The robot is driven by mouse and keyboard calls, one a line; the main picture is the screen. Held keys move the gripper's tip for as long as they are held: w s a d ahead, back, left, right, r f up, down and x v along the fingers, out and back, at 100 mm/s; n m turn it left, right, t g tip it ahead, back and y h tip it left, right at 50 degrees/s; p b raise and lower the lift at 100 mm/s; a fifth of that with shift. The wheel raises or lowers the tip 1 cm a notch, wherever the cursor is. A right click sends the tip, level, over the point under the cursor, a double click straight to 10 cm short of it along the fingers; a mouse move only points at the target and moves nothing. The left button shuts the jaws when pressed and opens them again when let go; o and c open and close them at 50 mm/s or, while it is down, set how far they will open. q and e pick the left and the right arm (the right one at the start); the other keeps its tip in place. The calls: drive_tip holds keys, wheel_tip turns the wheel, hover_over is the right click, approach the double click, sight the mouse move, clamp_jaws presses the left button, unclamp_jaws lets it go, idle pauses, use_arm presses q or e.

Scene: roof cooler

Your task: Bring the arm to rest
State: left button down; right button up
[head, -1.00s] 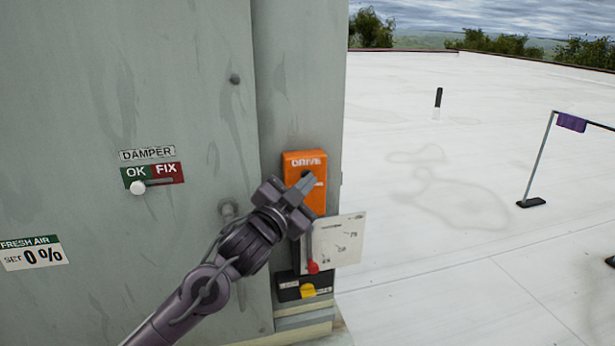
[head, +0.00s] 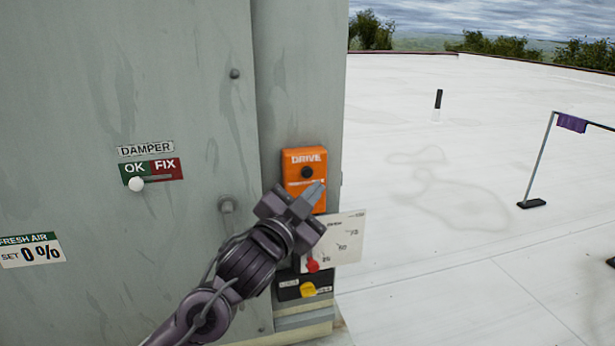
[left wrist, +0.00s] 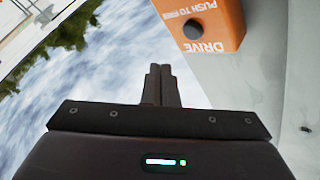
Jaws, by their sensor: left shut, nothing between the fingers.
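My left gripper (head: 315,192) is shut and empty. In the head view it comes up from the bottom and its fingertips overlap the lower part of the orange DRIVE box (head: 305,160). In the left wrist view the shut fingers (left wrist: 160,72) point past the orange box (left wrist: 215,18) with sky beyond. The fingers appear apart from the box there. The black round button (head: 306,172) on the box is uncovered. My right gripper does not show.
A grey cabinet has a damper slider (head: 136,184) at the OK end and a FRESH AIR label (head: 32,250). Below the box are a dial card (head: 345,240), a red knob (head: 313,265) and a yellow knob (head: 308,289). Open white roof (head: 450,240) lies to the right.

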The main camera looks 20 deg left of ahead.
use_arm(q)
drive_tip(key=shift+s+d, duration=0.6)
drive_tip(key=shift+s, duration=0.25)
